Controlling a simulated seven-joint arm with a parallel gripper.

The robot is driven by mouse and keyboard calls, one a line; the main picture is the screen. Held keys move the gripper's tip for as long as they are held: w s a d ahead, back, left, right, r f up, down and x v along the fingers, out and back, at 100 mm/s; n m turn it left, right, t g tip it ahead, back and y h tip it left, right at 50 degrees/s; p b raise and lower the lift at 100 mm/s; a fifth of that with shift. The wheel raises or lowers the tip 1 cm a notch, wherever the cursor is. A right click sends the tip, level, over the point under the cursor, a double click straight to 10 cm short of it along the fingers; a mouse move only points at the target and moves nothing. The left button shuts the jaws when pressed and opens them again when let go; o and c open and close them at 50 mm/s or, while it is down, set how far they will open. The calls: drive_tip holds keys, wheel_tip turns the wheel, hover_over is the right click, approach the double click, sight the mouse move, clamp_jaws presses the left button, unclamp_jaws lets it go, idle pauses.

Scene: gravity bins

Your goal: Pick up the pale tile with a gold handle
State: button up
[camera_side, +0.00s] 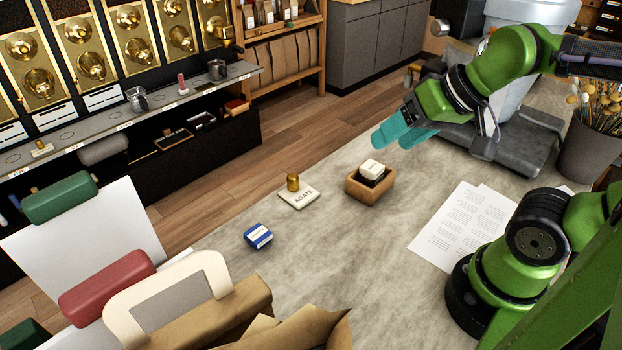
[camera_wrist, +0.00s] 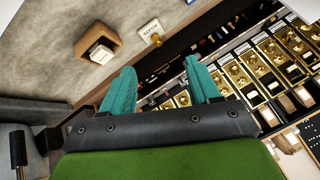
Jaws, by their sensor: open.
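The pale tile (camera_side: 298,200) lies flat on the grey table, with dark lettering that reads like "AGATE". Its gold handle (camera_side: 293,182) stands up from its far side. In the wrist view the tile (camera_wrist: 149,28) shows near the top, with the gold handle (camera_wrist: 157,40) on it. My gripper (camera_side: 405,136), with teal fingers, is up in the air to the right of the tile and well apart from it. In the wrist view the fingers (camera_wrist: 162,85) are spread with nothing between them.
A small wooden box (camera_side: 370,187) holding a white block (camera_side: 372,170) stands between the tile and my gripper's side. A blue and white block (camera_side: 258,236) lies at the left. Printed sheets (camera_side: 462,225) lie at the right. Paper bags (camera_side: 215,310) crowd the near edge.

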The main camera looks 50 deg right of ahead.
idle(0.5)
drive_tip(key=n+g+h, duration=0.1)
drive_tip(key=g+h, duration=0.1)
drive_tip(key=g, duration=0.5)
hover_over(292, 175)
drive_tip(key=s, duration=0.1)
wheel_tip(292, 175, down, 8)
drive_tip(key=w+r, duration=0.2)
wheel_tip(292, 175, down, 12)
drive_tip(key=shift+s+a+r, duration=0.1)
drive_tip(key=f, duration=0.5)
drive_tip(key=shift+s+d+f, duration=0.15)
drive_tip(key=shift+s+d, duration=0.05)
drive_tip(key=shift+s, duration=0.15)
